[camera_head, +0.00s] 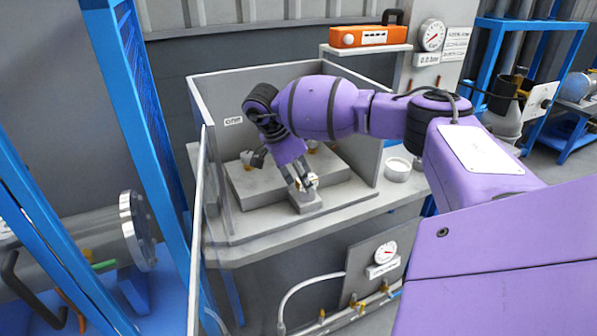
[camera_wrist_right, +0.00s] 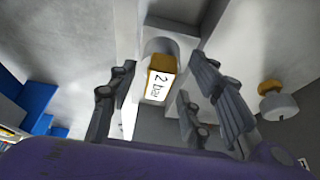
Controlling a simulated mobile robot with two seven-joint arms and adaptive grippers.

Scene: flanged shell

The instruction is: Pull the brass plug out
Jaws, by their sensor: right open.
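A brass-coloured piece with a white face marked "2 bar" (camera_wrist_right: 160,78) sits in a rounded grey seat in the right wrist view. It looks like a brass plug. My right gripper (camera_wrist_right: 155,108) is open, with one finger on each side of it and gaps between. In the head view my right gripper (camera_head: 305,184) points down at a small grey block (camera_head: 306,203) at the front of the booth. A pale round piece (camera_head: 312,180) shows at its fingertips, partly hidden. My left gripper is not in view.
A second brass piece with a pale round end (camera_wrist_right: 278,100) stands to the right in the wrist view. The stepped grey block (camera_head: 250,190) carries another brass fitting (camera_head: 247,157) at left. Booth walls (camera_head: 225,100) close the back and sides. A white cup (camera_head: 398,170) stands outside at right.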

